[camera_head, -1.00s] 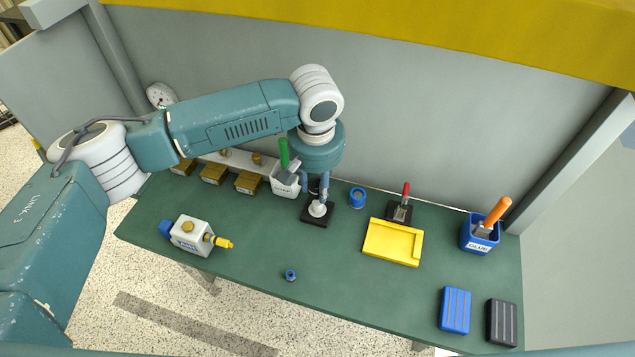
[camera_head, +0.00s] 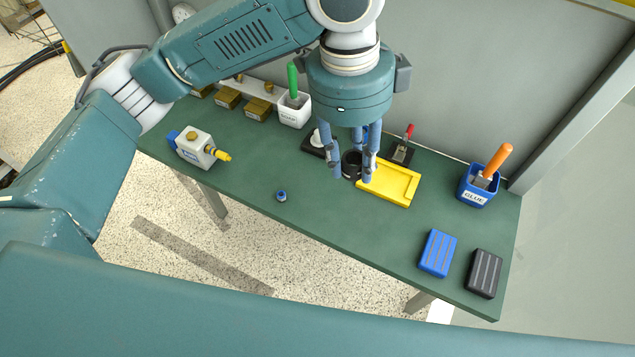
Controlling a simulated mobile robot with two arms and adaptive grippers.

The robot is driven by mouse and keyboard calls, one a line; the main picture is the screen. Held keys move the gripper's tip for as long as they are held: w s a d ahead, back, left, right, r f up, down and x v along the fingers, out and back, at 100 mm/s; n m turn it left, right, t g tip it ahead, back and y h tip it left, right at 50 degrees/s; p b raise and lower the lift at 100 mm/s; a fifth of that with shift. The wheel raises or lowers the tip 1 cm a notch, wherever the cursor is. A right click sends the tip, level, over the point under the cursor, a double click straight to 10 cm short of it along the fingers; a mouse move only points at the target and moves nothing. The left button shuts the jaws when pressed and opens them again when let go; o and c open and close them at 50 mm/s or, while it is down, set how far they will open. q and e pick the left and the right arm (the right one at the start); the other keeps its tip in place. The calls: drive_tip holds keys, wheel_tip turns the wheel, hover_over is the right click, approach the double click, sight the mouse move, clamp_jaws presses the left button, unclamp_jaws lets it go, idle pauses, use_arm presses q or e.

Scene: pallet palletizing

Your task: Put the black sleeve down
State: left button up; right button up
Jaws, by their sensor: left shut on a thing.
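The black sleeve (camera_head: 351,166) is a short dark ring between the fingers of my left gripper (camera_head: 352,170), near the centre of the view. The gripper points down and is shut on the sleeve, with fingers partly covering it. The sleeve is just left of the yellow tray (camera_head: 400,191); I cannot tell whether it touches the table. A black base with a white post (camera_head: 316,138) stands just left of the gripper, partly hidden by it. My right gripper is not in view.
The front middle is mostly clear.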

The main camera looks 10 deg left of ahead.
use_arm(q)
wheel_tip(320, 180, down, 7)
drive_tip(key=p, duration=0.2)
hover_over(344, 223)
drive_tip(key=f, duration=0.7)
drive_tip(key=shift+a, duration=0.2)
drive_tip(key=shift+f, duration=0.55)
wheel_tip(344, 223, down, 4)
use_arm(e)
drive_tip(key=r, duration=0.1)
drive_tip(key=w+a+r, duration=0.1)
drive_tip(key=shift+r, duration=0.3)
use_arm(q)
drive_tip(key=shift+f, duration=0.15)
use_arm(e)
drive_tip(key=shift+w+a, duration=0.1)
use_arm(q)
drive_tip(key=shift+f, duration=0.1)
drive_tip(key=o, duration=1.1)
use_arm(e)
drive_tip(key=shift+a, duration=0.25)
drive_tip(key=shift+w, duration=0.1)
